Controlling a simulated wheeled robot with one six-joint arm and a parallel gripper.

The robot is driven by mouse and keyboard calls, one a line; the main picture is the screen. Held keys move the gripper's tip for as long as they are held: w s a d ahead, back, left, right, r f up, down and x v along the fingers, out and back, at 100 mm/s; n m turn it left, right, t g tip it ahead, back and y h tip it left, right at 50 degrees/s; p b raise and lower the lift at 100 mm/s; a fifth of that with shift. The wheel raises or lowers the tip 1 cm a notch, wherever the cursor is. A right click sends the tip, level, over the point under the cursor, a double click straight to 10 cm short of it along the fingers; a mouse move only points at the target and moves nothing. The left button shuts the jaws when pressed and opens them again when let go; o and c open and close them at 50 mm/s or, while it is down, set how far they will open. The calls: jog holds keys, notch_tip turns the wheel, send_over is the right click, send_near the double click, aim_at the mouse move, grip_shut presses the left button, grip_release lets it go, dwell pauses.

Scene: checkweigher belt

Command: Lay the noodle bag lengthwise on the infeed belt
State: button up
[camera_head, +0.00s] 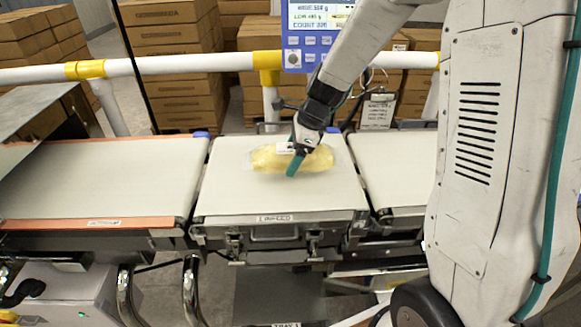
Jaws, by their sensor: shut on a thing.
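The noodle bag (268,158), a yellowish clear-wrapped pack, is at the middle of the infeed belt (235,200), the pale section with the INFEED label on its front edge. The bag's long side runs left to right in the picture. My gripper (296,162) comes down from the upper right and is shut on the bag near its middle. A teal finger shows in front of the bag; the far finger is mostly hidden. I cannot tell whether the bag touches the belt or is held just above it.
Another pale belt (100,180) with orange edges lies left, and a further belt (395,165) lies right, partly behind my arm. A white and yellow rail (180,64) and a blue display (312,35) stand behind. Stacked cartons (170,45) fill the back.

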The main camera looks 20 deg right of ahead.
notch_tip(320, 180, down, 4)
jog(key=shift+f, duration=0.1)
dwell(0.4)
jog(key=o, duration=1.3)
